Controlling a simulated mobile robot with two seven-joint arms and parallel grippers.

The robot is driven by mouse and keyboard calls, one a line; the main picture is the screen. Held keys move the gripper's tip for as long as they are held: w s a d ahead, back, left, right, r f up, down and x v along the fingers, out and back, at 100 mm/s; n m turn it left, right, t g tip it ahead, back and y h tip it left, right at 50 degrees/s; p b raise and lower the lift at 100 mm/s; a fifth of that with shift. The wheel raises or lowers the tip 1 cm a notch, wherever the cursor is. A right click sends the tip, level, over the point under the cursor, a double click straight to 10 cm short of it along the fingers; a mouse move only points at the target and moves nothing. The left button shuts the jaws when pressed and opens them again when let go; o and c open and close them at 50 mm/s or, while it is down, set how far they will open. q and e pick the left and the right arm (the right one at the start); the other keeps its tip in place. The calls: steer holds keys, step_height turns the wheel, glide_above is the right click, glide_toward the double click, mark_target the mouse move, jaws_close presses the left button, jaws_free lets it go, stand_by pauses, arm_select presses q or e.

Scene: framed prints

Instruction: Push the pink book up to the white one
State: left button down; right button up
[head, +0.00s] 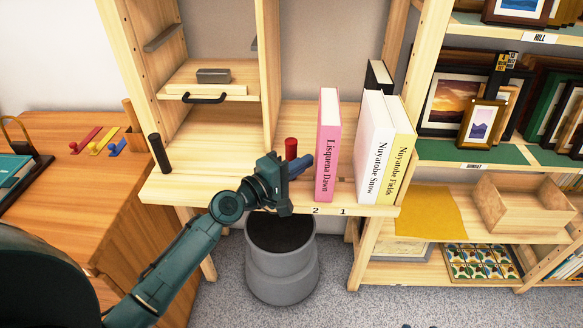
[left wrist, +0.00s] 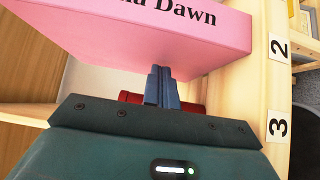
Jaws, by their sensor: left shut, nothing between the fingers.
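The pink book (head: 328,147), titled "Lisquena Dawn", stands upright on the wooden desk shelf. The white book (head: 370,150), "Nuyatobe Snow", stands to its right, with a gap between them. My left gripper (head: 305,164) is shut and empty, just left of the pink book's lower part. In the left wrist view, the shut fingertips (left wrist: 163,85) are at the pink book's (left wrist: 170,38) side; they look very close to it or touching, and I cannot tell which. My right gripper is not in view.
A red cylinder (head: 291,148) stands behind my gripper. Number labels (left wrist: 278,47) mark the shelf's front edge. A grey bin (head: 281,265) stands below.

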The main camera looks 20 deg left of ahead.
mark_target(328, 167)
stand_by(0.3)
arm_select(q)
steer(key=d, duration=0.2)
steer(key=w+d+p, duration=0.1)
steer(key=d, duration=0.2)
steer(key=shift+w+r, duration=0.1)
steer(key=shift+w, duration=0.1)
steer(key=shift+d, duration=0.25)
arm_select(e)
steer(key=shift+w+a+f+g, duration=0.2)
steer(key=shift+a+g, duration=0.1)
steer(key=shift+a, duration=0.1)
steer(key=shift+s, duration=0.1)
